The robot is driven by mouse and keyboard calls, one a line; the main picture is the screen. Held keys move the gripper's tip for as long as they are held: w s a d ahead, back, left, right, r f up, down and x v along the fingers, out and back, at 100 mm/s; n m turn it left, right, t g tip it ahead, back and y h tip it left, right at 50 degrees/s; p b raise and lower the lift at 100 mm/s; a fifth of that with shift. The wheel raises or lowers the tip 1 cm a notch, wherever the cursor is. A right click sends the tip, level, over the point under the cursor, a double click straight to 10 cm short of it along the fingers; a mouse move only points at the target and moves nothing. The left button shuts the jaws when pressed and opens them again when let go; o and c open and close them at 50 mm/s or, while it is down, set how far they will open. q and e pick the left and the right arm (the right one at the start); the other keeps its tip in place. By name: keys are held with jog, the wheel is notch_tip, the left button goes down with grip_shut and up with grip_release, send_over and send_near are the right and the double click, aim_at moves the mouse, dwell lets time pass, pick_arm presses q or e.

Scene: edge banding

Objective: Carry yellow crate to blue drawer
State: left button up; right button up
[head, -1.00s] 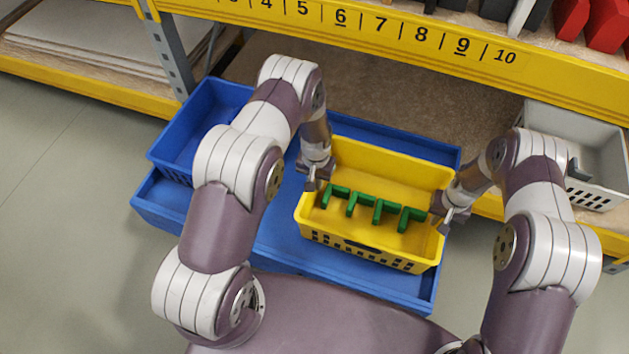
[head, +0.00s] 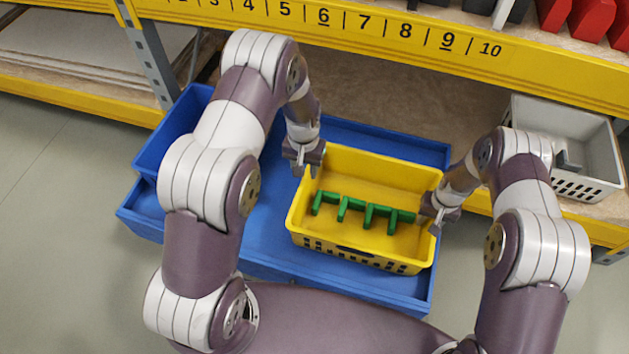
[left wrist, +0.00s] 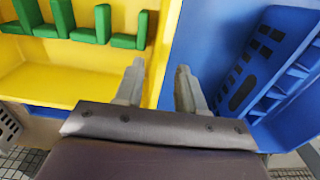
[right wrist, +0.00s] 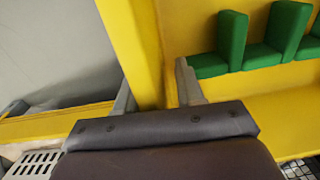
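The yellow crate (head: 362,160) stands upright over the right part of the large blue drawer (head: 270,235), seemingly inside it. Several green pieces (head: 343,208) sit in a row in the crate. The crate also shows in the left wrist view (left wrist: 75,80) and right wrist view (right wrist: 260,110). My left gripper (head: 303,172) is at the crate's left wall, fingers apart, with the wall's edge between them in its wrist view. My right gripper (head: 437,225) is at the right wall, fingers apart on either side of it. Contact with the walls cannot be told. The crate's underside is hidden.
A blue box (head: 178,130) stands in the drawer's left end. A grey crate (head: 565,130) sits on the shelf at right. The yellow numbered shelf beam (head: 390,37) crosses behind, with a grey post (head: 152,60) at left. Floor at left is clear.

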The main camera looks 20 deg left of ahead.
pick_arm(q)
notch_tip(320, 180, up, 2)
jog(key=shift+r, duration=0.1)
pick_arm(e)
jog(key=shift+r, duration=0.1)
pick_arm(q)
jog(key=shift+r, duration=0.1)
pick_arm(e)
jog(key=r, duration=1.2)
jog(key=shift+d, duration=0.3)
jog(key=shift+f, duration=0.1)
